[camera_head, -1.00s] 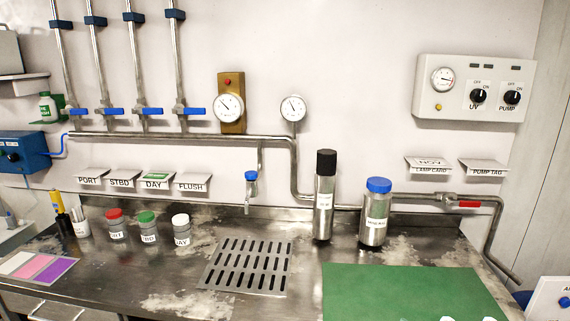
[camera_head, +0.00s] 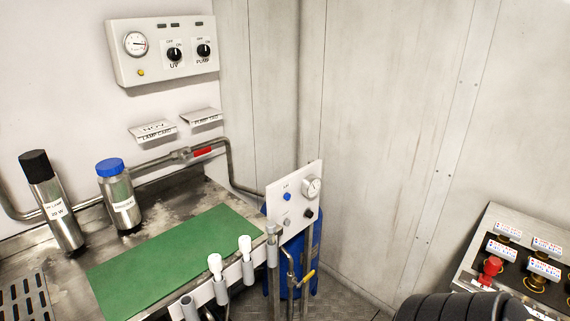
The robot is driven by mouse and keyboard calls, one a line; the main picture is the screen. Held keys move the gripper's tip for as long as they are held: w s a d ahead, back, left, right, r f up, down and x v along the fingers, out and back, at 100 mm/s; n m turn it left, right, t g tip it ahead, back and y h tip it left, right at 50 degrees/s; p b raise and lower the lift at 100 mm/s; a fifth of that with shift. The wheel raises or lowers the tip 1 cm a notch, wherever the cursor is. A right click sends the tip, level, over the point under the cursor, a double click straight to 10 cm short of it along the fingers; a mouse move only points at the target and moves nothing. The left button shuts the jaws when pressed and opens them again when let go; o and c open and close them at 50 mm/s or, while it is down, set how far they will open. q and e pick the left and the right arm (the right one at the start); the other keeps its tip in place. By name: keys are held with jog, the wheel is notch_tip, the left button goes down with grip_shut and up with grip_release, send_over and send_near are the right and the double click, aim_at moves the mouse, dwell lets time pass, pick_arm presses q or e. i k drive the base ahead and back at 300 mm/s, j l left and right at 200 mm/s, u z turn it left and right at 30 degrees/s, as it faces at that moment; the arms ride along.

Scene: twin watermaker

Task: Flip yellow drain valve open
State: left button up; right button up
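A small yellow valve handle (camera_head: 309,276) shows low in the middle of the head view. It sits on thin pipework in front of a blue cylinder (camera_head: 316,240), below a white panel (camera_head: 296,200) with a gauge and knobs. The handle lies at a slant; whether the valve is open or shut is too small to tell. Neither of my grippers is in view.
A counter with a green mat (camera_head: 170,262) is at left, with a black-capped canister (camera_head: 52,205) and a blue-capped canister (camera_head: 117,195). White-topped tubes (camera_head: 246,262) line its front edge. A console with a red knob (camera_head: 490,268) stands at right. Some floor shows between.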

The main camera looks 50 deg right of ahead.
aim_at(310, 274)
jog(key=z, duration=1.1)
jog(key=i+l+z, duration=0.45)
jog(key=i+z, duration=0.15)
jog(key=i, duration=0.15)
jog(key=k+l+u, duration=0.1)
jog(key=l+u, duration=0.15)
jog(key=u, duration=0.2)
jog(key=k+l+u, duration=0.15)
jog(key=u, duration=0.3)
jog(key=k+l+u, duration=0.15)
jog(key=u, duration=0.3)
